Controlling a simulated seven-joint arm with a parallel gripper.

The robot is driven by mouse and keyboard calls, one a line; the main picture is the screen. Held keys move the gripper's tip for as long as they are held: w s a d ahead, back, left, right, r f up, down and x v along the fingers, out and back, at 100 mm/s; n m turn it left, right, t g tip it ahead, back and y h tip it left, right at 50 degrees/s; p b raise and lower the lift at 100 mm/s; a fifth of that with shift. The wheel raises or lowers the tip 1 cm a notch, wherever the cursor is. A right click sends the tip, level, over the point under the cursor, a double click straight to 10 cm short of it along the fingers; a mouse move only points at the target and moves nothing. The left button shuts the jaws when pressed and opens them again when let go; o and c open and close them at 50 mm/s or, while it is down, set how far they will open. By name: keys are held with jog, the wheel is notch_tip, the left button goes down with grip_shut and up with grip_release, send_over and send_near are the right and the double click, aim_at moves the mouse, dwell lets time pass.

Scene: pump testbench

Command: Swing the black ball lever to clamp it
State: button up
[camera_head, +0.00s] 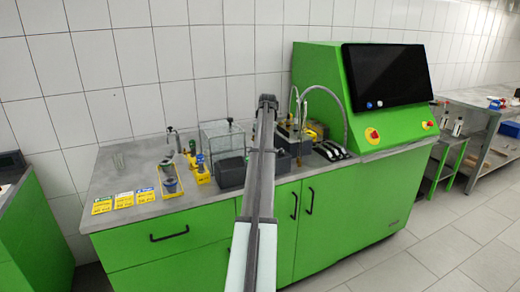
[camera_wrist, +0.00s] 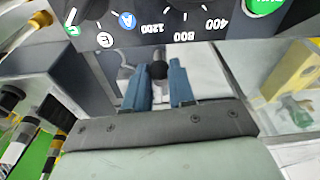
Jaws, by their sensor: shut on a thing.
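The black ball (camera_wrist: 158,70) of the lever shows in the wrist view, between the two blue-grey fingers of my gripper (camera_wrist: 160,76). My gripper is shut on the ball lever. A thin grey rod shows just left of the ball, and the rest of the lever is hard to make out. In the head view my arm reaches over the bench and hides the ball, the lever and my fingertips.
A dark dial panel (camera_wrist: 180,20) lies just beyond my fingertips. A clear box with a yellow part (camera_wrist: 293,70) is close on the right, and striped rods (camera_wrist: 22,140) are on the left. The bench (camera_head: 135,176) also holds a green console (camera_head: 318,70).

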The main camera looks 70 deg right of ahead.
jog(key=shift+d, duration=0.15)
jog(key=shift+s+d, duration=0.45)
jog(key=shift+d, duration=0.05)
